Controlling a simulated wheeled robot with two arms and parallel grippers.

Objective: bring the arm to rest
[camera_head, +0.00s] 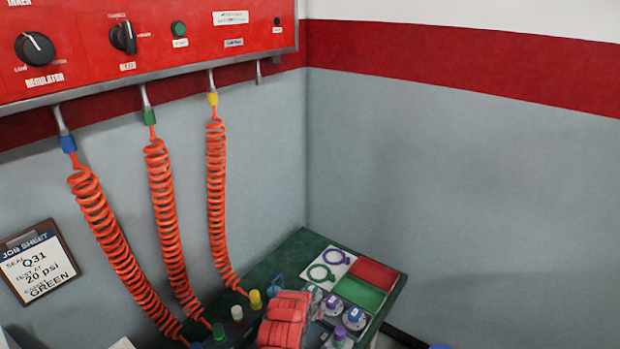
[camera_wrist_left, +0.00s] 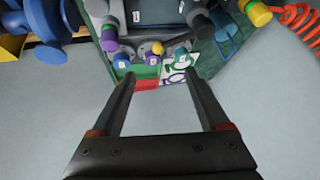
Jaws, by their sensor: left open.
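My left gripper (camera_wrist_left: 158,76) shows in the left wrist view with its two dark fingers spread apart. Nothing is between the fingers. Beyond the fingertips are the white card (camera_wrist_left: 178,68) with ring outlines, the red tray (camera_wrist_left: 147,84) and the bench edge, with grey surface around the fingers. I cannot make out my left gripper in the head view. My right gripper is not in either view.
A red panel (camera_head: 155,70) with knobs hangs over several coiled orange hoses (camera_head: 165,200). The green bench (camera_head: 300,245) bears a red tray (camera_head: 374,274), green tray (camera_head: 360,294), coloured fittings and a red ribbed object (camera_head: 285,322). The grey wall at right is clear.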

